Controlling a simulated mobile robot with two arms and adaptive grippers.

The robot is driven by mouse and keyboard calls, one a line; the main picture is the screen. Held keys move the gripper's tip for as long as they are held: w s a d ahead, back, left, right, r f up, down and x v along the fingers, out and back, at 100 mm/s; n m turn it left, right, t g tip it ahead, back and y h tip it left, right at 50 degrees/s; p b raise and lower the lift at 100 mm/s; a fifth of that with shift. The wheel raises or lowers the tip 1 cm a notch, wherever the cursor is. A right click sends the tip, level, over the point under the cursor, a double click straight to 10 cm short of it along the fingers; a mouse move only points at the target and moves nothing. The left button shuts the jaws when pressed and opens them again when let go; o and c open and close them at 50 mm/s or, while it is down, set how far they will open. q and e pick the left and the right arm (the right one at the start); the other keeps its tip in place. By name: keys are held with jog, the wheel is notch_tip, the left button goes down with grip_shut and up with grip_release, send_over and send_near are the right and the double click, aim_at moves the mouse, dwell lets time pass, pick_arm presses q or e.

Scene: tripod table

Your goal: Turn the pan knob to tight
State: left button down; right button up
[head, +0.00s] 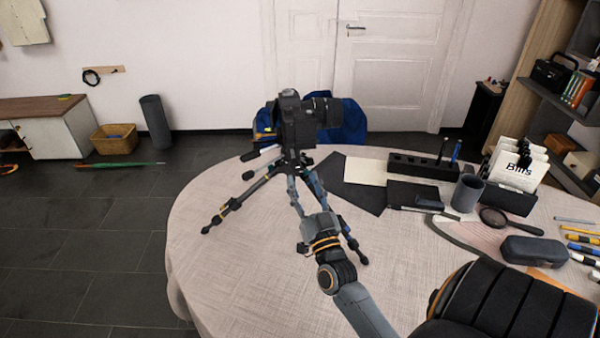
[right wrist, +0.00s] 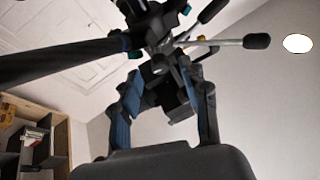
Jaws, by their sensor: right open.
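A black camera (head: 292,118) with a long lens sits on a small tripod (head: 232,203) whose legs stand spread on the round table. Two black-gripped handles, one of them here (head: 262,153), stick out left below the camera. My right gripper (head: 299,178) reaches up to the tripod head from the front, with its fingers apart. In the right wrist view, a small round dark knob (right wrist: 160,64) shows beyond and between the fingertips; I cannot tell whether it is the pan knob or whether they touch it. A handle grip (right wrist: 256,41) points right there. My left gripper is out of view.
The table (head: 250,290) has a pale cloth. At its right are a dark cup (head: 467,192), a bills holder (head: 512,175), a magnifying glass (head: 494,217) and a grey case (head: 535,251). The front left of the table is clear. A tripod leg (right wrist: 60,60) crosses the wrist view's left.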

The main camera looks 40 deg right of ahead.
aim_at(300, 172)
jog(key=v, duration=0.8)
jog(key=shift+r, duration=0.1)
jog(key=s+r+n+g+y+p, duration=0.25)
jog(key=s+r+n+g, duration=0.2)
jog(key=n, duration=0.65)
jog(key=shift+t, duration=0.35)
jog(key=x, duration=0.4)
jog(key=p+x, duration=0.1)
jog(key=x, duration=0.4)
jog(key=p+x, duration=0.1)
jog(key=x, duration=0.4)
jog(key=shift+w+a, duration=0.25)
jog(key=shift+a, duration=0.1)
grip_shut()
